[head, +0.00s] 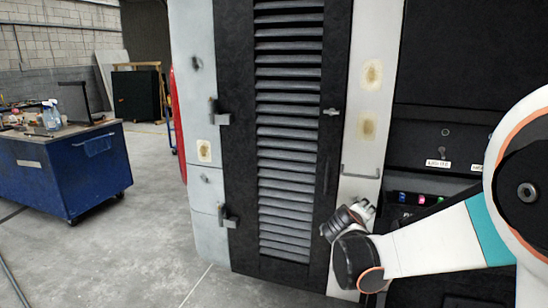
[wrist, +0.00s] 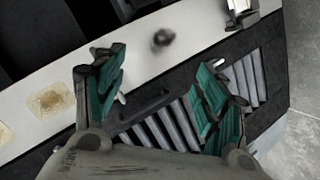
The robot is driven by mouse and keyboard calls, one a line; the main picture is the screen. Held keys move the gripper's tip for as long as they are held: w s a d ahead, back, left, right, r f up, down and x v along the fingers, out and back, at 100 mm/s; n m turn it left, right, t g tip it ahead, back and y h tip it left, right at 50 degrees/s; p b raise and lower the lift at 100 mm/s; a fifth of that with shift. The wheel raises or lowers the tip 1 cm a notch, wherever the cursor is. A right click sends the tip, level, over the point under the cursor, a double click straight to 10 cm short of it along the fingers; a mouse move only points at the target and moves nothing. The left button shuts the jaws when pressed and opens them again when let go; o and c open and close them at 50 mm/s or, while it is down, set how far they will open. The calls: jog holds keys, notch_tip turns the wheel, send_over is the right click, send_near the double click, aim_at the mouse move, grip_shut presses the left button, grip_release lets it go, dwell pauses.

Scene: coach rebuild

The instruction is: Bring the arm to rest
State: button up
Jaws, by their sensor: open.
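My gripper (head: 347,219) is in front of the lower right edge of the louvred door in the head view, with my white and teal arm coming in from the right. In the wrist view my gripper (wrist: 165,95) has its two green-padded fingers spread wide apart, with nothing between them. The louvred door (head: 290,130) is black with grey slats and stands upright. It also shows tilted behind the fingers in the wrist view (wrist: 160,132). I cannot tell how far the fingers are from the panel.
A blue wheeled workbench (head: 60,175) with bottles and tools stands at the left. A black compartment with coloured items (head: 420,199) is beside my arm at the right. A grey handle (head: 360,172) is on the white panel. The grey floor (head: 150,230) between bench and coach is clear.

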jog(key=s+r+m+g+y, duration=0.1)
jog(key=s+r+m, duration=0.1)
jog(key=s, duration=0.7)
jog(key=s+r+m+g+y, duration=0.1)
jog(key=s+r+g+y, duration=0.1)
jog(key=s, duration=0.8)
jog(key=s+a+f+m+y, duration=0.1)
jog(key=s+a, duration=0.1)
jog(key=s, duration=0.6)
jog(key=s+a+f+m+g+y, duration=0.1)
jog(key=s+a+f+y, duration=0.1)
jog(key=s, duration=0.7)
jog(key=shift+a+f+m+g, duration=0.25)
jog(key=shift+a+m+g, duration=0.05)
jog(key=shift+a+m, duration=0.1)
jog(key=shift+w, duration=0.1)
